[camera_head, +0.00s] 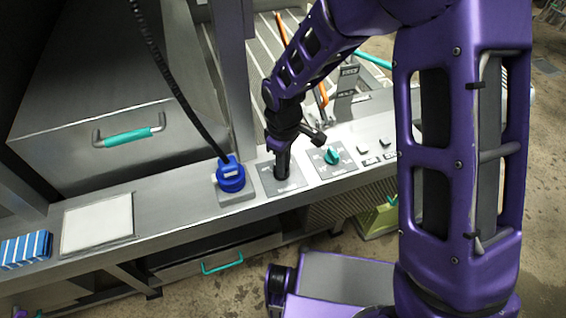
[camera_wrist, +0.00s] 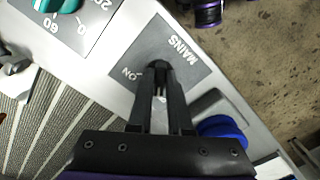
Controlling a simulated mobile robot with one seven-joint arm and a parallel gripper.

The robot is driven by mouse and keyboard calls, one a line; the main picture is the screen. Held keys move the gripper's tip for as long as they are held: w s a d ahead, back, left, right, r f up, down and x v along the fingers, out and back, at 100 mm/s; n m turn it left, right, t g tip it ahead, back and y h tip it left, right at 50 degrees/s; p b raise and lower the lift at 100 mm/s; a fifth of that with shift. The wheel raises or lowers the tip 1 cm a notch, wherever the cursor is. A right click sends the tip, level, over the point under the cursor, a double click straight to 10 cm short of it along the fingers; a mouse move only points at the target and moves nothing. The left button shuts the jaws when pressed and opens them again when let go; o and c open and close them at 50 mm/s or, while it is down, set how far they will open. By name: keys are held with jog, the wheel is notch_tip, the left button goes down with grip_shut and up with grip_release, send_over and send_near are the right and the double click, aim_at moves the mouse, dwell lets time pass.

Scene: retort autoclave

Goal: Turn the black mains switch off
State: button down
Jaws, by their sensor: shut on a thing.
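The black mains switch (camera_wrist: 158,65) sits on a grey plate (camera_wrist: 190,72) lettered MAINS and ON in the wrist view. My gripper (camera_wrist: 159,82) points down at it with its two dark fingers close together around the switch, and the fingers hide most of it. In the head view my gripper (camera_head: 283,168) stands over the grey plate (camera_head: 294,185) on the front ledge, and the switch cannot be told apart from the fingers. The OFF mark cannot be made out.
A blue plug (camera_head: 231,177) with a black cable stands just left of the plate. A teal dial (camera_head: 332,156) and small buttons (camera_head: 363,150) lie to the right. A white sheet (camera_head: 97,222) and a blue-striped box (camera_head: 26,248) lie on the ledge's left.

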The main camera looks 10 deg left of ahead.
jog(key=shift+n, duration=0.6)
jog(key=shift+w+n, duration=0.1)
jog(key=shift+n, duration=0.2)
jog(key=c, duration=0.8)
grip_release()
jog(key=shift+c, duration=0.2)
jog(key=shift+r, duration=0.1)
notch_tip(320, 180, up, 17)
jog(key=p, duration=0.2)
jog(key=shift+r, duration=0.15)
